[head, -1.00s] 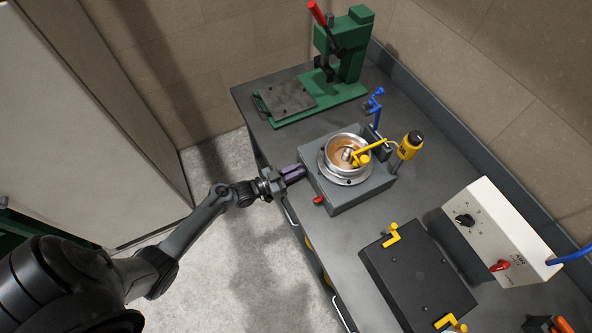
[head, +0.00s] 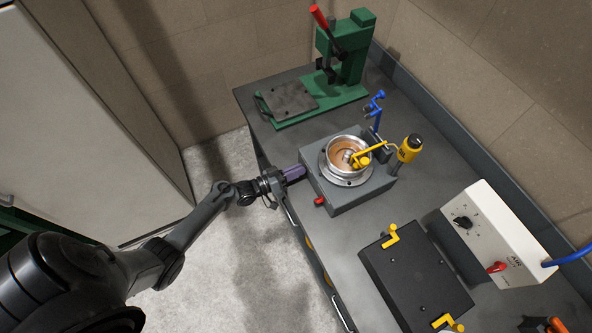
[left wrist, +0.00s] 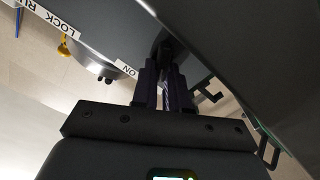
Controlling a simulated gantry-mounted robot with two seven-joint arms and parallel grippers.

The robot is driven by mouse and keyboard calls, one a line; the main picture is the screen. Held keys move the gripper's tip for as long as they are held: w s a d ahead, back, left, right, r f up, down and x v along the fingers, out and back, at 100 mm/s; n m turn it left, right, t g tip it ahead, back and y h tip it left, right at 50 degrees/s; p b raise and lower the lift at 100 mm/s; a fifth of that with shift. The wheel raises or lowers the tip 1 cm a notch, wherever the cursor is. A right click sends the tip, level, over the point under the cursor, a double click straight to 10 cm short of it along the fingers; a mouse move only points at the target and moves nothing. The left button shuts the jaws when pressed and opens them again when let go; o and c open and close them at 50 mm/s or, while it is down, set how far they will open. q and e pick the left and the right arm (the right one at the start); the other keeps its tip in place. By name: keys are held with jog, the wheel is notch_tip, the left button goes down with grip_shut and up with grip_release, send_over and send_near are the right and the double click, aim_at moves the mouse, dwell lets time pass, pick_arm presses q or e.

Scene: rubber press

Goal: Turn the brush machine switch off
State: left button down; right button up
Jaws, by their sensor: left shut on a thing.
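The brush machine (head: 345,198) is a grey box with a round metal bowl (head: 350,152) on top, standing on the workbench. A red knob (head: 319,201) sits on its near left side. My left gripper (head: 298,173) reaches in from the left, its purple fingers against the machine's left side. In the left wrist view, the fingers (left wrist: 166,72) are closed around a dark switch (left wrist: 165,48) beside an "ON" label (left wrist: 128,70). The fingers hide most of the switch, so its setting cannot be told. My right gripper is out of view.
A green press (head: 345,50) with a red handle stands at the back. A yellow-capped post (head: 408,150) and a blue clamp (head: 376,105) stand by the machine. A black box (head: 415,275) and a white air control box (head: 495,235) lie to the right.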

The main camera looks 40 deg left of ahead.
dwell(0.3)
pick_arm(q)
jog(key=c, duration=1.1)
grip_release()
jog(key=shift+c, duration=0.2)
jog(key=v, duration=1)
jog(key=shift+s+a, duration=0.15)
jog(key=shift+s, duration=0.25)
jog(key=shift+s+f, duration=0.1)
